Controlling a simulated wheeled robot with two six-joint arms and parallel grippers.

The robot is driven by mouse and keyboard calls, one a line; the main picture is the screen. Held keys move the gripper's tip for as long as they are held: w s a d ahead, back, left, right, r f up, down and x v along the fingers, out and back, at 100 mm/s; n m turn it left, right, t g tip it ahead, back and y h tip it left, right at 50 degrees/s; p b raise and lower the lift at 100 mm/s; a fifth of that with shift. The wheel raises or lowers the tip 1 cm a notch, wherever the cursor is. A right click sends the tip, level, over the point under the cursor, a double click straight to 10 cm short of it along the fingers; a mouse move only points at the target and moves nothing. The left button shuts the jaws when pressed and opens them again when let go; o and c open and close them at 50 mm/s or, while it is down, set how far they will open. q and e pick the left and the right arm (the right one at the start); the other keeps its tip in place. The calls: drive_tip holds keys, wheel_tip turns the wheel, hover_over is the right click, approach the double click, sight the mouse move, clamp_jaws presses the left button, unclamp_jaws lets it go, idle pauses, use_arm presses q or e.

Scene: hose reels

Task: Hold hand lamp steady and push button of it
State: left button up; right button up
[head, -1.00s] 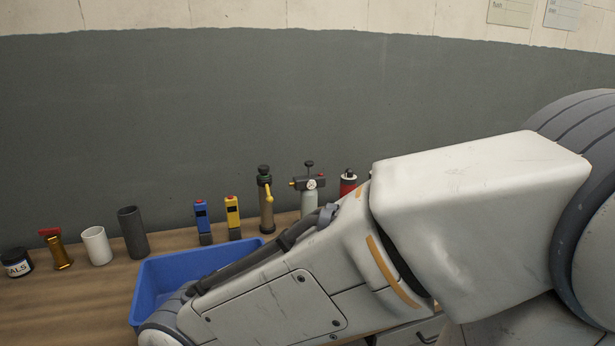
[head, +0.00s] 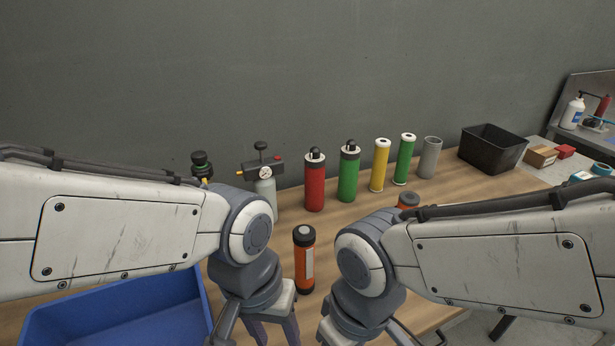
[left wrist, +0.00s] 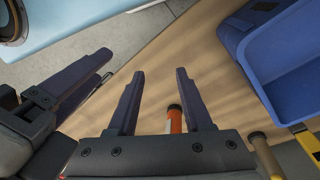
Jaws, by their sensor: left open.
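An orange cylinder with dark bands and a pale label, seemingly the hand lamp (head: 304,262), stands upright on the table. In the head view it shows in the gap between my two arms. My left gripper (head: 262,335) is at the lower left of it, open and empty. In the left wrist view the left gripper's fingers (left wrist: 160,90) are spread, and an orange cylinder (left wrist: 175,120) shows beyond them near the right finger. My right gripper (head: 362,338) is at the lower right, fingers apart, its tips cut off by the frame. I cannot make out the button.
A blue crate (head: 50,325) is at the front left. A row of red (head: 315,183), green (head: 348,175) and yellow (head: 380,165) cylinders stands behind the lamp. A black bin (head: 492,150) is at the back right.

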wheel_tip(320, 180, up, 3)
drive_tip(key=shift+a+f+p, duration=0.1)
drive_tip(key=shift+a+p, duration=0.05)
drive_tip(key=shift+p, duration=1)
drive_tip(key=o, duration=0.3)
drive_tip(key=shift+r+p, duration=0.7)
drive_tip(key=o, duration=0.4)
drive_tip(key=shift+s, duration=0.1)
drive_tip(key=m+t+y, duration=0.8)
drive_tip(key=m+y, duration=0.7)
drive_tip(key=m, duration=1.6)
approach(304, 268)
drive_tip(key=w+f, duration=0.2)
drive_tip(key=f, duration=0.1)
drive_tip(key=shift+w+f, duration=0.1)
drive_tip(key=shift+w, duration=0.05)
use_arm(q)
drive_tip(key=w+r+n+t+h, duration=0.1)
drive_tip(key=w+r+n, duration=0.5)
drive_tip(key=w+n, duration=0.3)
drive_tip(key=w+r+n+h, duration=0.1)
drive_tip(key=w+r+n, duration=0.5)
drive_tip(key=n, duration=1.2)
drive_tip(key=w, duration=0.4)
drive_tip(key=shift+d+t, duration=0.2)
drive_tip(key=shift+t, duration=0.2)
use_arm(e)
drive_tip(key=x, duration=1)
